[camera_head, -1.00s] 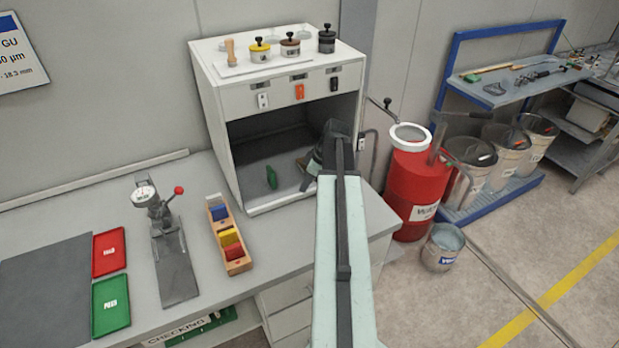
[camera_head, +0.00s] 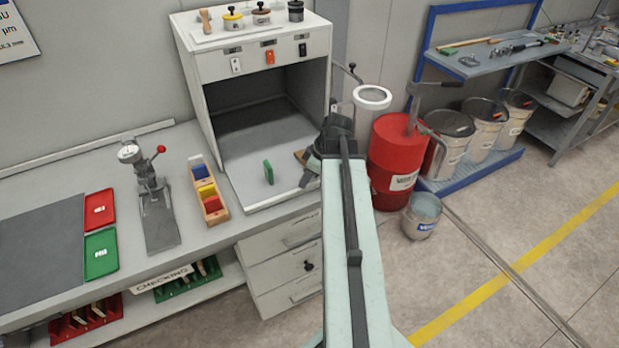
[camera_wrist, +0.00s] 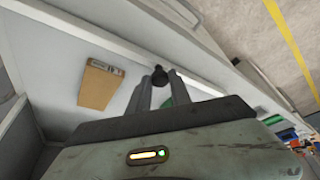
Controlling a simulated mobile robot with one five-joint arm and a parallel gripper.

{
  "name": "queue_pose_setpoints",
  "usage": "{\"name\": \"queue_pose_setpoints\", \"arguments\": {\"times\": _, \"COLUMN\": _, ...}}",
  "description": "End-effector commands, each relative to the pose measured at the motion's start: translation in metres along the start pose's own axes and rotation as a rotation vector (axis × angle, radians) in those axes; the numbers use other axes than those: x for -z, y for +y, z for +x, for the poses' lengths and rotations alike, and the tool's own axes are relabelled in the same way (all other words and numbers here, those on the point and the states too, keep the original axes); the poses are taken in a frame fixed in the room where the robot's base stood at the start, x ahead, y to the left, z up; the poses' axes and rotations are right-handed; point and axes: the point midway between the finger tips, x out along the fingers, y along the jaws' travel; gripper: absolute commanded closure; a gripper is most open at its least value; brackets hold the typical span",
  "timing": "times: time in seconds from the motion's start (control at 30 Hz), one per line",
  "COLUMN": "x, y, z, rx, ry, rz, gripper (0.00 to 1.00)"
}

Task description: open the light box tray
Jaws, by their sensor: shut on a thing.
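The light box (camera_head: 187,75) is a white cabinet with a dark open front, at the back of the bench. Its pale tray (camera_head: 292,183) sticks out forward from the opening over the bench edge. An upright green block (camera_head: 268,172) and a flat brown piece (camera_head: 300,157) are on the tray. My gripper (camera_head: 309,178) is at the right part of the tray's front, mostly hidden by my arm in the head view. In the wrist view, my gripper (camera_wrist: 164,84) is shut on a small black knob (camera_wrist: 158,74) at the tray's front edge. The brown piece (camera_wrist: 100,84) shows beside it.
A block rack (camera_head: 208,192), a gauge stand (camera_head: 155,205) and red and green trays (camera_head: 100,250) are left of the light box. Drawers (camera_head: 285,265) stand below the bench.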

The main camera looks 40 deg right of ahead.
Motion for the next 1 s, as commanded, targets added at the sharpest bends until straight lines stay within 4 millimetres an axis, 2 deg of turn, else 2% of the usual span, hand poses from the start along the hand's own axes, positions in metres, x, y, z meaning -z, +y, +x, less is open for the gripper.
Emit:
{"name": "queue_pose_setpoints", "arguments": {"times": 0.43, "x": 0.001, "y": -0.001, "z": 0.000, "rx": 0.002, "ry": 0.004, "rz": 0.002, "gripper": 1.00}}
{"name": "queue_pose_setpoints", "arguments": {"times": 0.47, "x": 0.001, "y": -0.001, "z": 0.000, "rx": 0.002, "ry": 0.004, "rz": 0.002, "gripper": 0.72}}
{"name": "queue_pose_setpoints", "arguments": {"times": 0.53, "x": 0.000, "y": -0.001, "z": 0.000, "rx": 0.002, "ry": 0.003, "rz": 0.002, "gripper": 0.54}}
{"name": "queue_pose_setpoints", "arguments": {"times": 0.87, "x": 0.000, "y": 0.000, "z": -0.002, "rx": 0.001, "ry": 0.002, "rz": 0.003, "gripper": 0.54}}
{"name": "queue_pose_setpoints", "arguments": {"times": 1.0, "x": 0.001, "y": 0.000, "z": -0.014, "rx": 0.000, "ry": 0.002, "rz": 0.004, "gripper": 0.54}}
